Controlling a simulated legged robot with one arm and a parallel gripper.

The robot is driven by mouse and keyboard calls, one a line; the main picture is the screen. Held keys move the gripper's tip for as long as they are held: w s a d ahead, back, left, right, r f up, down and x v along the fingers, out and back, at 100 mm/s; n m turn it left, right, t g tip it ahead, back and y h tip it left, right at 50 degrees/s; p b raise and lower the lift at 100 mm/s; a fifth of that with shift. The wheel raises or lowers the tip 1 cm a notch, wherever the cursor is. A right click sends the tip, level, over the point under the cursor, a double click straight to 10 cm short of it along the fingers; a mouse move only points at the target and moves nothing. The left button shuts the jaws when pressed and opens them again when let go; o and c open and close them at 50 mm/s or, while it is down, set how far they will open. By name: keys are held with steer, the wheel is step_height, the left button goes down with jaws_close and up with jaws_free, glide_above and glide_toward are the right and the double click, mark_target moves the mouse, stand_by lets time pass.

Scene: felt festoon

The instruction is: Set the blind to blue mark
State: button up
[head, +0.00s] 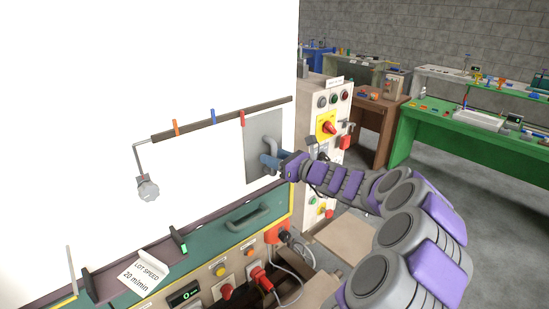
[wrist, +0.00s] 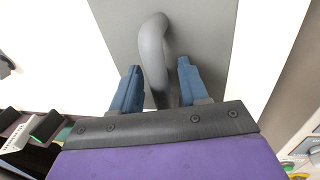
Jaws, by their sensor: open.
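The blind looks to be the grey panel (head: 256,128) on the white wall, under the right end of a dark rail (head: 200,126). The blue mark (head: 213,116) is on the rail, left of the panel. An orange mark (head: 176,127) is further left; a red mark (head: 242,118) is by the panel's left edge. The panel carries a curved grey handle (head: 270,146), also in the wrist view (wrist: 151,50). My gripper (head: 267,160) is at the handle. In the wrist view its blue fingers (wrist: 158,80) are apart, with the handle between them. Contact cannot be told.
Below is a green console with a dark handle (head: 249,217), buttons, red plugs and a LOT SPEED card (head: 146,272). A grey knob (head: 148,190) hangs from the rail's left end. A control cabinet (head: 326,120) stands right of the wall, near my arm.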

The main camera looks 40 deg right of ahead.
mark_target(254, 167)
steer(key=shift+d, duration=0.1)
jaws_close()
stand_by(0.3)
steer(key=a+b, duration=0.1)
steer(key=a, duration=0.7)
steer(key=shift+s+b, duration=0.3)
steer(key=shift+s, duration=0.15)
steer(key=shift+a+f, duration=0.1)
jaws_free()
steer(key=shift+s, duration=0.1)
